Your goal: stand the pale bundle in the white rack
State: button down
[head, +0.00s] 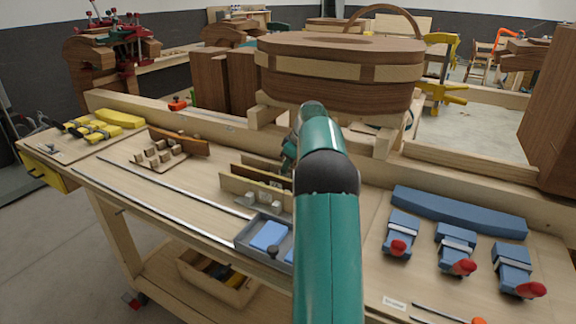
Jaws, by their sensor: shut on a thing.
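My teal arm reaches from the bottom middle up over the bench and bends down beyond its elbow. Only a small dark teal part of my gripper end (289,152) shows, left of the arm. It is low over the bench, close to a pale slatted wooden holder (240,188). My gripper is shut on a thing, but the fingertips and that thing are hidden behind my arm. I cannot make out the pale bundle or a clearly white rack in this view.
A grey tray (244,238) with blue pieces lies in front of the holder. Blue clamps (456,240) with red knobs and a blue curved block (458,212) lie at right. Yellow clamps (95,130) lie at left.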

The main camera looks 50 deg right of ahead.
jog(key=shift+f, duration=0.25)
jog(key=c, duration=1.3)
grip_release()
jog(key=v, duration=1.4)
jog(key=shift+f, duration=0.1)
jog(key=shift+s, duration=0.1)
